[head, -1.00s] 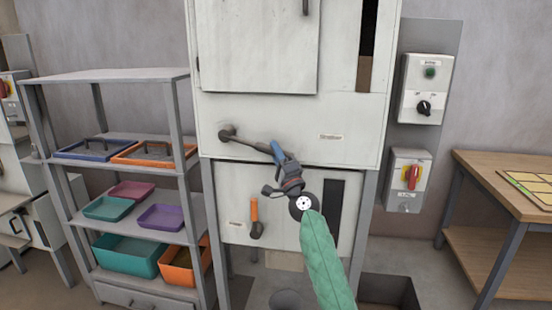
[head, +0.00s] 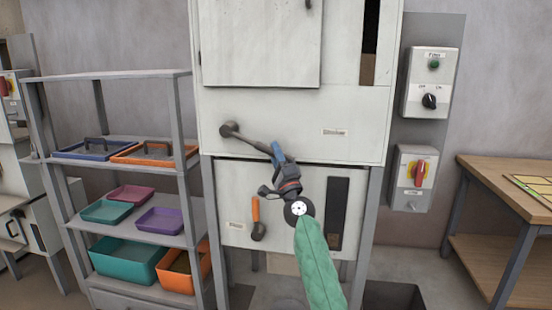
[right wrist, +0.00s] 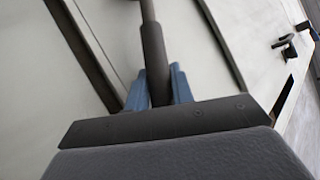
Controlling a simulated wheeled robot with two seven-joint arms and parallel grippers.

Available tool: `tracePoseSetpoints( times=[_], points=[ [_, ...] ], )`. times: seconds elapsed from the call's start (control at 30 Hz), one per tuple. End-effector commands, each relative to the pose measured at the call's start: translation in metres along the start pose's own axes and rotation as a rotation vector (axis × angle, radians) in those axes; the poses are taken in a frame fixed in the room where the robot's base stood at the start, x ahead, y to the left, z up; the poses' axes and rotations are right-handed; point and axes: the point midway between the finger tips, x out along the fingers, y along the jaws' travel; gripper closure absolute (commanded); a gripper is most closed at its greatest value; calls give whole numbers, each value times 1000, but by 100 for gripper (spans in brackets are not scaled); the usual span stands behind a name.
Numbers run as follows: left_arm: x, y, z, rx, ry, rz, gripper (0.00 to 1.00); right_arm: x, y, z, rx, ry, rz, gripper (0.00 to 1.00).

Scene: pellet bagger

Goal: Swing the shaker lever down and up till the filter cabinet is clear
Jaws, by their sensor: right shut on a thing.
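The shaker lever (head: 250,142) is a dark rod on a round pivot on the front of the white filter cabinet (head: 290,105). It slants down to the right from the pivot. My right gripper (head: 276,151) has blue fingers and is shut on the lever's outer end. In the right wrist view the dark lever (right wrist: 154,60) runs between the blue fingertips (right wrist: 158,88). The lever's tip is hidden by the gripper. A tall dark slot (head: 370,25) at the cabinet's upper right shows brown at its bottom. My left gripper is not in view.
A lower panel has an orange-handled lever (head: 256,212) and a dark slot (head: 337,215). Control boxes with a black knob (head: 429,101) and red switch (head: 420,172) hang at right. A shelf rack (head: 120,76) with trays stands left, a wooden table (head: 500,180) right.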

Motion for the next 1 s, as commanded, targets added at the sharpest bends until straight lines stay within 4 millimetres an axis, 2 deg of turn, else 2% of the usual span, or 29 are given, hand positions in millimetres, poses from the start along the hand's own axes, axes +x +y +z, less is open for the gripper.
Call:
tracePoseSetpoints(
  times=[0.53,0.57,0.67,1.0],
  points=[
    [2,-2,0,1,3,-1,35,-1,2,0,3,4,-2,100],
    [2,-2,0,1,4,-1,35,-1,2,0,3,4,-2,75],
    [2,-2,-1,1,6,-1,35,-1,2,0,3,4,-2,55],
    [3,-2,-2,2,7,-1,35,-4,2,0,3,4,-2,55]
  ],
)
